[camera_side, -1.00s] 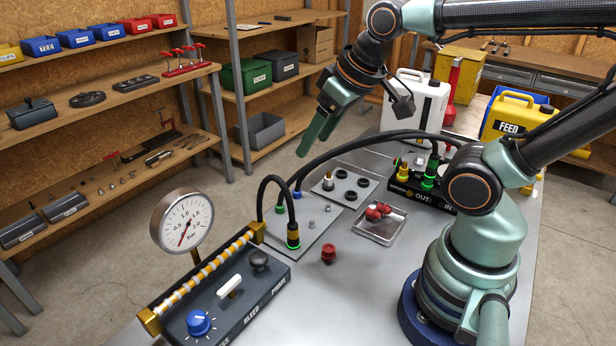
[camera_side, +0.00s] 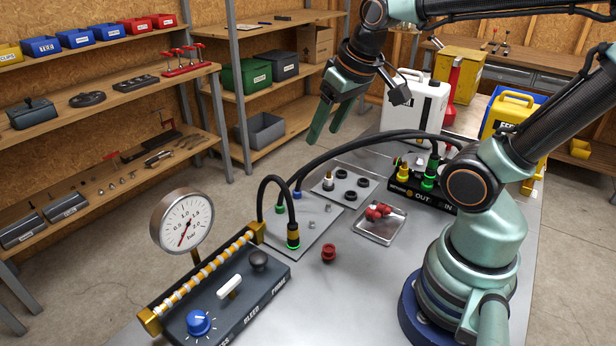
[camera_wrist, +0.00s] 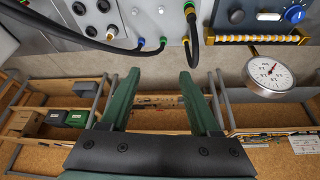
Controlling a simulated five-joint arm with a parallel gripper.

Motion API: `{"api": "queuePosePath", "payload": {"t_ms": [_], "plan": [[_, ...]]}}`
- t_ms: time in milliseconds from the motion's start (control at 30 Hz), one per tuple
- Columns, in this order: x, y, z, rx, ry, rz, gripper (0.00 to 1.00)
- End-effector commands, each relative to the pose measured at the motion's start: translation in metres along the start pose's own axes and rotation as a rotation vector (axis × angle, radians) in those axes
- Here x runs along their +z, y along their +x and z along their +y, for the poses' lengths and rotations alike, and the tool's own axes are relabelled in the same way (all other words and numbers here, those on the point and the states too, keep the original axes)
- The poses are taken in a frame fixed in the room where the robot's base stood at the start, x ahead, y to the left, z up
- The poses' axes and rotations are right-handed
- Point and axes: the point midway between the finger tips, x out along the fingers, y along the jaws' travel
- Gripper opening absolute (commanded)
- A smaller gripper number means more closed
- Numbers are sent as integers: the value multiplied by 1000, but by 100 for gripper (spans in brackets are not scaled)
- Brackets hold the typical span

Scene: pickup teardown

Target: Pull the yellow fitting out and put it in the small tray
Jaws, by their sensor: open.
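The yellow fitting (camera_side: 402,173) stands upright in the dark block marked OUT and IN, left of the green fittings. The small metal tray (camera_side: 358,230) lies on the table in front of that block, with red caps (camera_side: 377,211) in it. The yellow fitting cannot be made out in the wrist view.
A black hose (camera_side: 370,142) arches from the block to a grey plate (camera_side: 310,238). A shorter hose ends in a yellow-banded connector (camera_side: 293,238). A white canister (camera_side: 413,105) stands behind.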

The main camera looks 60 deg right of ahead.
Motion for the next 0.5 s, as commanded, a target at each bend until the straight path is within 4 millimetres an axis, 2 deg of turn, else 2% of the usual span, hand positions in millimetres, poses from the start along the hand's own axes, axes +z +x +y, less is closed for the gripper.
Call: {"api": "queuePosePath", "payload": {"t_ms": [33,233,400,500], "plan": [[-5,5,24,31,77,-39,62],[-7,24,120,122,380,-184,62],[15,37,201,169,631,-291,62],[34,42,237,182,746,-338,62]]}}
